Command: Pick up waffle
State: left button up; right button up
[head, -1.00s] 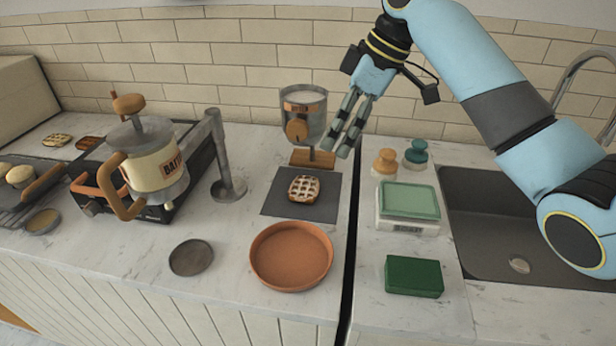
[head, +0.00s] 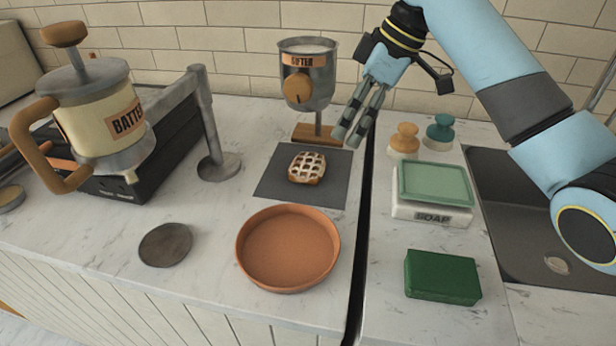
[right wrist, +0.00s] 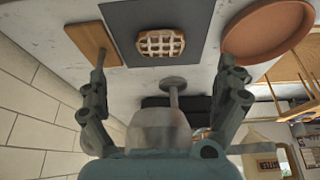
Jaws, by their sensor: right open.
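A waffle (head: 307,168), golden brown with a pale grid on top, lies on a dark grey mat (head: 272,187) on the counter. It also shows near the top centre of the right wrist view (right wrist: 160,43). My right gripper (head: 350,136) is open and empty. It is above and to the right of the waffle, beside the sifter, and not touching the waffle. In the right wrist view its two fingers (right wrist: 163,90) are spread wide, with the waffle between and beyond them. My left gripper is not in view.
The sifter (head: 309,78) on its wooden base stands right behind the mat. A terracotta plate (head: 288,248) is in front of it. The batter dispenser (head: 98,115) is at left. A soap tray (head: 434,198), a green sponge (head: 441,277) and the sink are at right.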

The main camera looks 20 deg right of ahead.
aim_at(324, 168)
jog(key=x, duration=0.6)
jog(key=b+x, duration=0.1)
jog(key=x, duration=0.5)
jog(key=shift+s+d+f, duration=0.1)
jog(key=shift+s+d, duration=0.1)
jog(key=shift+s, duration=0.05)
jog(key=c, duration=1)
jog(key=shift+c, duration=0.2)
